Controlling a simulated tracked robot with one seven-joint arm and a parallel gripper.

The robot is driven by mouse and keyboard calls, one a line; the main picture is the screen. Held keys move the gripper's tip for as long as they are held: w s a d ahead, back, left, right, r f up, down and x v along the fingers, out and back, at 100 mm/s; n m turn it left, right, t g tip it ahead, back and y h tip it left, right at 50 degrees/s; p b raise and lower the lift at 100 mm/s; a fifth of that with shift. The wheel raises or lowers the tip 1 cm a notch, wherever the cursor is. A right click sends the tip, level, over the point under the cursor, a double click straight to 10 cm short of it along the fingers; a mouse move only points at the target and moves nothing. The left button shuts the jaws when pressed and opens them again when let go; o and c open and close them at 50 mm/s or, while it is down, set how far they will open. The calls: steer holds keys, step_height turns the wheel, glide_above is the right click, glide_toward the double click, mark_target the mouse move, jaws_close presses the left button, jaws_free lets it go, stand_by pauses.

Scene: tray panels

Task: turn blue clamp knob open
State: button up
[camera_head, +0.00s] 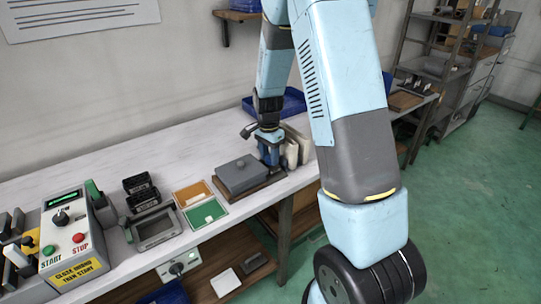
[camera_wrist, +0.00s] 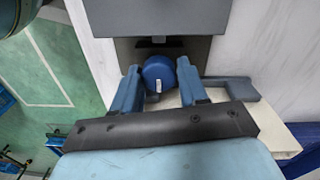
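The blue clamp knob (camera_wrist: 161,74) shows in the wrist view as a round blue cap with a short white mark near its lower middle. It sits at the near side of a grey block (camera_wrist: 158,18), which also shows on the bench in the head view (camera_head: 241,174). My gripper (camera_wrist: 160,72) has one blue finger on each side of the knob, with the tips beside it. Whether both fingers press on it cannot be told. In the head view my gripper (camera_head: 269,148) points down at the right of the block, and the knob cannot be made out there.
Cream upright pieces (camera_head: 292,153) stand close right of my gripper, with a blue bin (camera_head: 290,103) behind. Orange and green trays (camera_head: 207,214), a grey frame (camera_head: 156,229) and a control box (camera_head: 72,240) stand left on the white bench. The bench's right edge is near.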

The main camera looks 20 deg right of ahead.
steer(key=c, duration=0.6)
steer(key=shift+r+n, duration=0.1)
steer(key=shift+n, duration=0.2)
steer(key=n, duration=0.3)
steer(key=shift+n, duration=0.3)
steer(key=n, duration=0.4)
steer(key=shift+d+n, duration=0.1)
steer(key=shift+n, duration=0.2)
steer(key=n, duration=0.4)
steer(key=shift+t, duration=0.3)
steer(key=shift+d+n, duration=0.1)
steer(key=shift+n, duration=2.4)
